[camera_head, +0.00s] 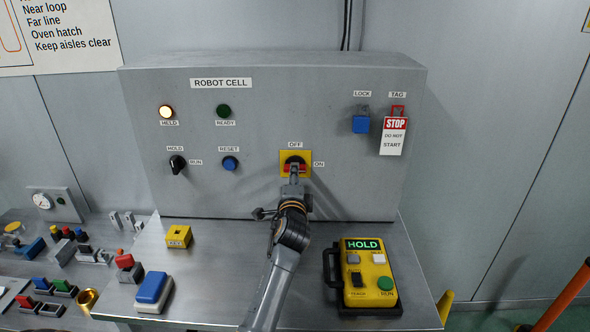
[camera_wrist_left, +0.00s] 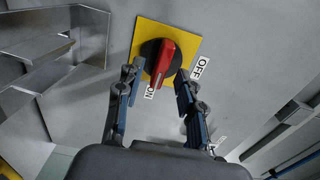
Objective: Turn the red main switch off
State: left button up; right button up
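The red main switch (camera_head: 303,169) is a rotary handle on a black disc over a yellow plate, on the front of the grey ROBOT CELL panel. In the left wrist view its red handle (camera_wrist_left: 162,62) points toward the ON label, with OFF to the side. My left gripper (camera_head: 294,175) is in front of the switch and hides part of it. In the left wrist view my left gripper (camera_wrist_left: 161,72) is open, one finger on each side of the handle, with visible gaps. My right gripper is not in view.
The panel (camera_head: 260,120) also carries a lit HELD lamp (camera_head: 166,112), a black HOLD/RUN selector (camera_head: 178,164), a blue RESET button (camera_head: 230,163), a blue padlock (camera_head: 361,124) and a STOP tag (camera_head: 394,135). A yellow pendant (camera_head: 368,277) reading HOLD lies right of my arm.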

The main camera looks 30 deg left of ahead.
pick_arm(q)
jog(key=x, duration=0.2)
jog(key=shift+w+a, duration=0.15)
jog(key=shift+w, duration=0.15)
jog(key=shift+r, duration=0.1)
grip_shut()
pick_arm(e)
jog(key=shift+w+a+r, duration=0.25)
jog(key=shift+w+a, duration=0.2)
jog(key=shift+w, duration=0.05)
